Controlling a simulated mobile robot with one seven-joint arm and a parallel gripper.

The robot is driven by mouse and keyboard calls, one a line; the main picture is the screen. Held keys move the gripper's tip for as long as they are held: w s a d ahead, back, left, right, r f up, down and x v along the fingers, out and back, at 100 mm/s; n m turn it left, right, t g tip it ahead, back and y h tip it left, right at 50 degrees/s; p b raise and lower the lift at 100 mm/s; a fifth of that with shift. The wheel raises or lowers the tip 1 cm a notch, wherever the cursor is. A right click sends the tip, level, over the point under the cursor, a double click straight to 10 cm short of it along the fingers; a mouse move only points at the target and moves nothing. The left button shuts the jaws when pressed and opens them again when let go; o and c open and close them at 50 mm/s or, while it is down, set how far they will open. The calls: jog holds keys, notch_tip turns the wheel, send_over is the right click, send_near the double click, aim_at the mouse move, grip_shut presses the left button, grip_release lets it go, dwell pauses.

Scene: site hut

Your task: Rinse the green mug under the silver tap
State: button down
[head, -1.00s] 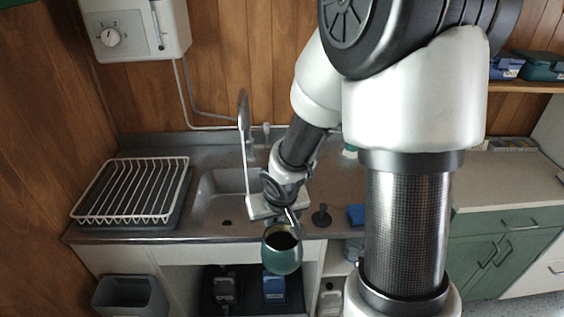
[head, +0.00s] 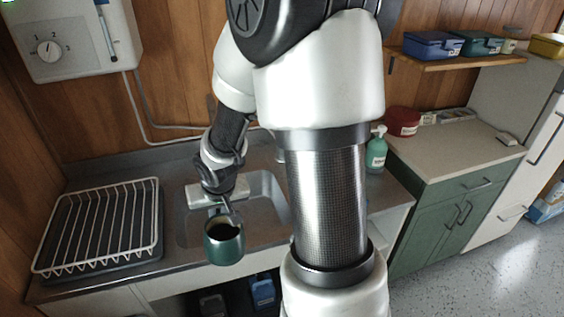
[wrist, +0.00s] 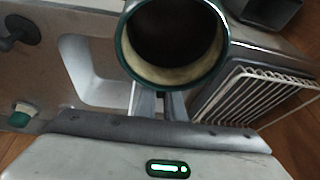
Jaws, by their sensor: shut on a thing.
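The green mug (head: 224,250) is held by my gripper (head: 229,212) in front of the sink's front edge, roughly upright, its dark inside showing. In the wrist view the mug (wrist: 124,55) shows a green rim and cream inner wall, with my gripper's fingers (wrist: 160,104) shut at its near side. The sink basin (head: 268,192) lies behind and right of the mug; it also shows in the wrist view (wrist: 92,70).
A white wire dish rack (head: 95,228) stands left of the basin. A water heater (head: 75,38) hangs on the wall. A green soap bottle (head: 376,152) and red container (head: 403,121) stand to the right. A grey bin (wrist: 262,12) shows in the wrist view.

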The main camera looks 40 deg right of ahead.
jog(key=w+d+r+m+t+h+b, duration=0.1)
jog(key=d+r+m+b, duration=0.15)
jog(key=d+m, duration=0.65)
jog(key=w+d+r+m+t+h+b, duration=0.1)
jog(key=d+r+m, duration=0.3)
jog(key=d, duration=0.9)
jog(key=w+a+f+b, duration=0.1)
jog(key=w+a+b, duration=0.1)
jog(key=w, duration=0.4)
jog(key=w+a+f+b, duration=0.1)
jog(key=w+a+f, duration=0.1)
jog(key=w, duration=0.4)
jog(key=shift+w+a+b, duration=0.4)
jog(key=shift+f, duration=0.1)
jog(key=shift+d, duration=0.2)
jog(key=shift+w+d, duration=0.2)
jog(key=shift+d, duration=0.2)
jog(key=shift+a, duration=0.1)
jog(key=shift+s+a, duration=0.25)
jog(key=shift+a, duration=0.25)
